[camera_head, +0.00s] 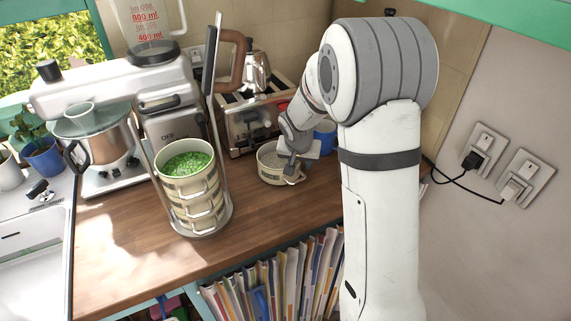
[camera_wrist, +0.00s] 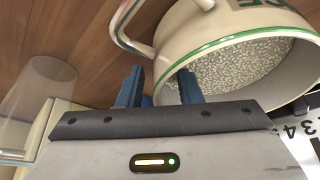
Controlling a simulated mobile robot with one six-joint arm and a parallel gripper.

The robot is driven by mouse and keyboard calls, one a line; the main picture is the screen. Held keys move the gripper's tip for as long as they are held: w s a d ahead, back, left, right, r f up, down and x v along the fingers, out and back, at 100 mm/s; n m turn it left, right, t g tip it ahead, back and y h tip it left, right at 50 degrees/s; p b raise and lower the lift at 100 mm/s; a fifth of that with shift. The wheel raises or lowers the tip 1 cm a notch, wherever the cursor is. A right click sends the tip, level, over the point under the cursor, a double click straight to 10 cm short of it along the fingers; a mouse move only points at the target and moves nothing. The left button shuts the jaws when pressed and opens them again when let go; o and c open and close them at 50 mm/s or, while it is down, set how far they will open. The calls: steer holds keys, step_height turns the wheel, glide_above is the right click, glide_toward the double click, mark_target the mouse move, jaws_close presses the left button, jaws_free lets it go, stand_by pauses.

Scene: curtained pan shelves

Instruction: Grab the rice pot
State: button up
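The rice pot (camera_head: 266,173) is a small cream pot with white grains inside, standing on the wooden counter in front of the toaster. In the wrist view the pot (camera_wrist: 215,28) shows a green rim band and a metal handle (camera_wrist: 130,28) on its side. My gripper (camera_head: 291,171) is over the right side of the pot. In the wrist view my gripper (camera_wrist: 158,88) has its two blue fingers apart, one in front of the pot's opening and one outside the rim. Whether either finger touches the wall cannot be told.
A stacked pot carrier (camera_head: 192,195) with green peas on top stands left of the rice pot. A toaster (camera_head: 250,122) is behind, and a blue mug (camera_head: 325,136) is right of my gripper. A mixer (camera_head: 110,90) stands further left. Books (camera_head: 285,280) fill the shelf below.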

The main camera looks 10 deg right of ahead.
jaws_close()
steer(key=shift+r, duration=0.15)
stand_by(0.6)
